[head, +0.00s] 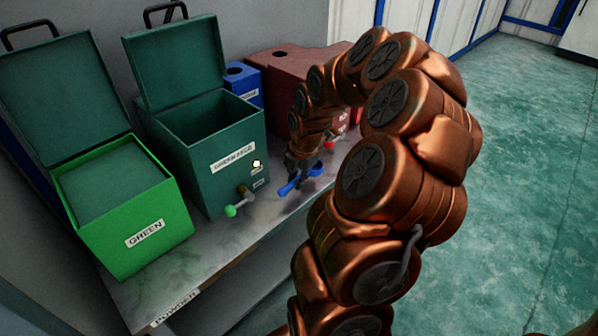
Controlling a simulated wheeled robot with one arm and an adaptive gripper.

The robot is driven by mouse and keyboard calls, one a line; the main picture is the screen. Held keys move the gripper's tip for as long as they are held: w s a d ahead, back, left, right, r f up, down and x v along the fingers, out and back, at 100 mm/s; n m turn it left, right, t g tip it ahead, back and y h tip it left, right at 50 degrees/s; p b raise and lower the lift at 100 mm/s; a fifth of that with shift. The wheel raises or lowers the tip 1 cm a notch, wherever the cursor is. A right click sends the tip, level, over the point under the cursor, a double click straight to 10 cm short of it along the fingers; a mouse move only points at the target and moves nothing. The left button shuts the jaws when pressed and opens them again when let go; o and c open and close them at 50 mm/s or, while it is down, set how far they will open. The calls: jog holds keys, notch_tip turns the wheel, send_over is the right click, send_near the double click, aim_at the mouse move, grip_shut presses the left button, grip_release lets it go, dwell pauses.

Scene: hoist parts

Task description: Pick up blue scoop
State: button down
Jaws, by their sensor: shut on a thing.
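The blue scoop (290,186) is on the right part of the bench, in front of the dark green box. Its handle points to the lower left and its round bowl is at the upper right. My gripper (300,172) comes down from above and is shut on the blue scoop. The fingertips are small and dark here, so the exact contact is hard to see. I cannot tell whether the scoop touches the bench top.
An open dark green box (215,150) and a bright green box (130,215) labelled GREEN stand left on the bench (215,245). A green-tipped scoop (232,210) lies in front. A blue box (243,85), dark red box (290,72) and red scoop (331,139) are behind.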

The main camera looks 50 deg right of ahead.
jog(key=s+a+r+p, duration=0.1)
jog(key=s+a, duration=0.5)
jog(key=a, duration=0.4)
jog(key=shift+s, duration=0.3)
